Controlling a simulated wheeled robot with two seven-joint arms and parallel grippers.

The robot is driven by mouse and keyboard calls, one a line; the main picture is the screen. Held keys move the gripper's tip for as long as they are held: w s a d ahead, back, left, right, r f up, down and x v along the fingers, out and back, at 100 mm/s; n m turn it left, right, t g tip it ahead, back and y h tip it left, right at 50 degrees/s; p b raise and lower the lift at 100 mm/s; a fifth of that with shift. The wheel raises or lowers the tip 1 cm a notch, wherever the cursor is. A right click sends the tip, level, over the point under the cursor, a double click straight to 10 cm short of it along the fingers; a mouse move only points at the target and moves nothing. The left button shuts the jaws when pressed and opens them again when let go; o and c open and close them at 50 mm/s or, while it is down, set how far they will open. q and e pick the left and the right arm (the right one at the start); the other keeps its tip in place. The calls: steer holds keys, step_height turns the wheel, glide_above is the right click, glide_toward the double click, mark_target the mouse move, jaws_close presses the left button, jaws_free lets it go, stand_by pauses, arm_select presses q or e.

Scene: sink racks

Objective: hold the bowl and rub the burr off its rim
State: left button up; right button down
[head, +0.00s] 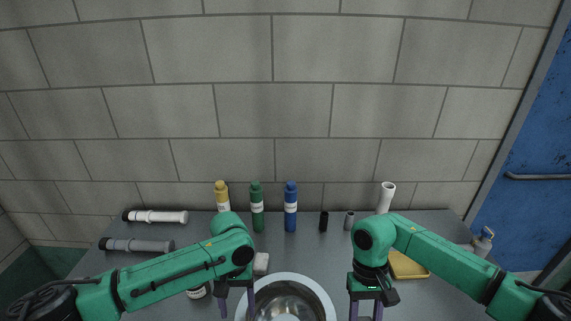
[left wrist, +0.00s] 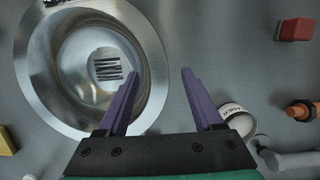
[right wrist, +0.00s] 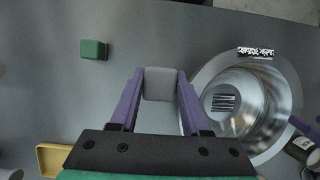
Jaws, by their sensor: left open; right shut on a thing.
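The shiny metal bowl (head: 325,299) with a wide flat rim sits at the bottom middle of the head view. It also shows in the left wrist view (left wrist: 38,75) and the right wrist view (right wrist: 282,85). A speckled black-and-white patch (right wrist: 257,52) lies at its rim; I cannot tell whether this is the burr. My left gripper (head: 237,303) is open, one finger over the bowl and one outside its rim in the left wrist view (left wrist: 158,66). My right gripper (head: 366,308) is shut on a grey block (right wrist: 160,84) beside the bowl.
Yellow, green and blue bottles (head: 257,208) stand by the wall. Two pipes (head: 155,217) lie at the left. A yellow tray (head: 410,268) is behind my right arm. A labelled jar (left wrist: 238,121) stands near my left gripper. A green block (right wrist: 93,50) lies on the grey counter.

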mark_target(239, 318)
arm_select(q)
step_height(239, 318, down, 5)
steer(key=shift+w+f+p, duration=0.1)
steer(key=shift+p, duration=0.3)
steer(key=shift+f, duration=0.15)
steer(key=shift+s, duration=0.45)
steer(key=shift+c, duration=0.3)
steer(key=shift+w, duration=0.15)
steer(key=c, duration=1)
